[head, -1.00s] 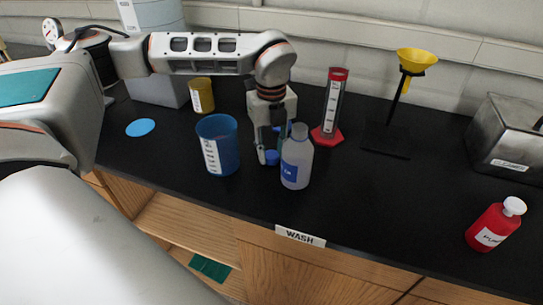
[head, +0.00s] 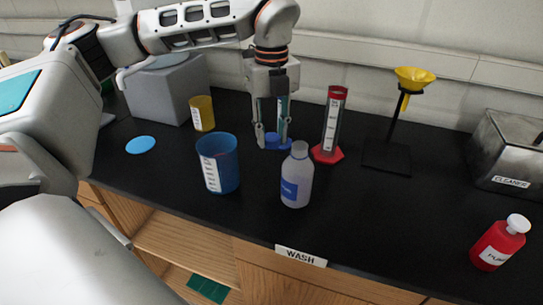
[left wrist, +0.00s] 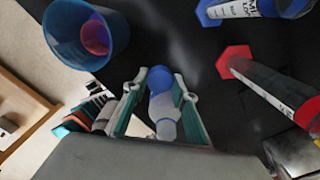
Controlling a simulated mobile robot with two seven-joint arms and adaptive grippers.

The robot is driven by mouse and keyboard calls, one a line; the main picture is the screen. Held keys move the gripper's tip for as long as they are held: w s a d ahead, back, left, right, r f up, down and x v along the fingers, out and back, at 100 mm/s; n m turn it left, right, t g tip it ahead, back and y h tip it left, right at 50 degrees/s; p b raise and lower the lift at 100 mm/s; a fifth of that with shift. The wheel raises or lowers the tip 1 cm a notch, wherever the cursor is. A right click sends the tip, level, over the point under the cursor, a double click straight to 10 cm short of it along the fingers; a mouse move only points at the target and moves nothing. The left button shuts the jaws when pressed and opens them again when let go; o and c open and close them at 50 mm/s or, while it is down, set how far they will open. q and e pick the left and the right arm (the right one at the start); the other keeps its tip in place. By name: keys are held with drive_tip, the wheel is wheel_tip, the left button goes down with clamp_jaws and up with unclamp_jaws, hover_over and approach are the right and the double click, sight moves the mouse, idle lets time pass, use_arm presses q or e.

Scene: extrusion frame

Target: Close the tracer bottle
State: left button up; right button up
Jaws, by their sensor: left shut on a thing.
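The tracer bottle (head: 296,188) stands upright on the black bench, pale and translucent with a blue label. Its neck is uncovered. My left gripper (head: 271,142) hangs pointing down behind and slightly left of the bottle, apart from it in the head view. It is shut on a small blue cap (left wrist: 159,82), which shows between the fingertips in the left wrist view. A pale shape behind the cap there looks like the bottle (left wrist: 165,112), partly hidden by the cap. In the head view the cap overlaps other blue behind it. My right gripper is out of view.
A blue beaker (head: 220,165) stands left of the bottle. A red-based cylinder (head: 332,125) stands close on the right, and a blue-based one (left wrist: 245,9) is near the gripper. A yellow funnel stand (head: 388,155) and red bottle (head: 497,245) are farther right.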

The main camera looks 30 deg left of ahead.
sight(271, 137)
use_arm(q)
wheel_tip(271, 137, up, 9)
drive_tip(key=shift+f, duration=0.1)
idle(0.5)
